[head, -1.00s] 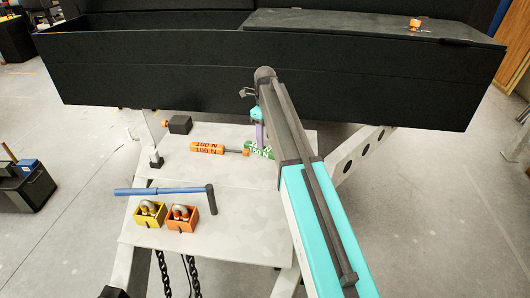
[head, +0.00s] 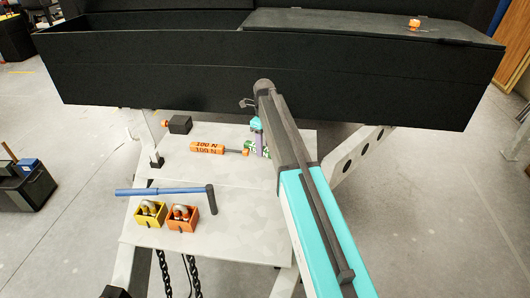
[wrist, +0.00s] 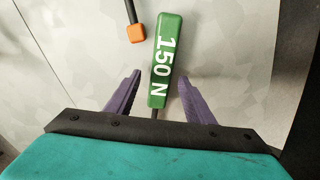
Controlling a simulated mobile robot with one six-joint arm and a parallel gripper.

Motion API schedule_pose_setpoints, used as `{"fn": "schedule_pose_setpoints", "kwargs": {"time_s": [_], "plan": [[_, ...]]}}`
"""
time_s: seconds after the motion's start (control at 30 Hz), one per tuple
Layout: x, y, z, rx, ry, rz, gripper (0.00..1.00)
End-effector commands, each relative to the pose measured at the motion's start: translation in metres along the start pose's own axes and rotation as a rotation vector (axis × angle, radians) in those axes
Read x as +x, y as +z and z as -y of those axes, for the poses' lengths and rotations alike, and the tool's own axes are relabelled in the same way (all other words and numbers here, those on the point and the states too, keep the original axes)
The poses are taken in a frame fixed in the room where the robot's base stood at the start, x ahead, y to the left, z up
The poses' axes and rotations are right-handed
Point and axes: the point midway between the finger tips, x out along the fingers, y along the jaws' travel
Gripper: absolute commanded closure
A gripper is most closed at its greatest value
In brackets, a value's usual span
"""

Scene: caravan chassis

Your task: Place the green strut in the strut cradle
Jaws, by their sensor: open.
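The green strut (wrist: 165,62), marked 150 N, lies on the pale panel. In the wrist view its dark rod end runs down between the fingers of my gripper (wrist: 158,100). The jaws are open, one purple finger on each side of the strut's lower end, with gaps on both sides. In the head view the green strut (head: 251,148) is mostly hidden behind my arm, and my gripper (head: 258,139) is over it. I cannot make out a strut cradle for certain in either view.
An orange strut (head: 207,148) marked 100 N lies just left of the green one. A blue-handled tool (head: 160,192), a yellow box (head: 150,214) and an orange box (head: 182,217) are nearer. A long black box (head: 250,70) rises behind the panel.

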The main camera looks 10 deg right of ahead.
Motion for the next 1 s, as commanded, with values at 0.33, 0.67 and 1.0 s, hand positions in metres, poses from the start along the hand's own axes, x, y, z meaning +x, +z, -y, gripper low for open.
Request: {"fn": "schedule_pose_setpoints", "kwargs": {"time_s": [0.33, 0.67, 1.0], "plan": [[0.0, 0.0, 0.0, -0.001, 0.0, 0.0, 1.0], [-0.002, 0.001, 0.0, -0.001, 0.0, 0.0, 1.0], [-0.022, 0.001, 0.0, -0.001, -0.001, 0.001, 1.0]]}}
